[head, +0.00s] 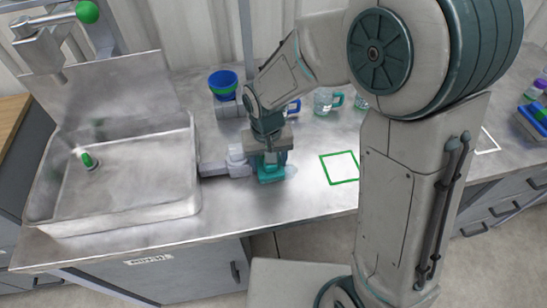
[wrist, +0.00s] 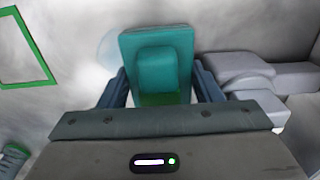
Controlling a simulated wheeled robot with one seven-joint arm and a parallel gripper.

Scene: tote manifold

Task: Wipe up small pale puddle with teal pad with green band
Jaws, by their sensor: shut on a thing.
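My gripper (head: 269,158) is shut on the teal pad (head: 271,175), low over the metal counter. In the wrist view the pad (wrist: 157,45) sits between the fingers of my gripper (wrist: 158,88), with a green part (wrist: 160,99) showing at its near end. The small pale puddle (wrist: 108,46) shows as a faint round patch just left of the pad, partly hidden by it. In the head view a pale patch (head: 291,170) shows at the pad's right edge. I cannot tell whether the pad touches the counter.
Grey blocky fittings (head: 225,163) lie close left of the pad, beside the sink (head: 120,190). A blue and green bowl (head: 223,82) and clear cups (head: 326,102) stand behind. A green square outline (head: 341,168) marks bare counter to the right.

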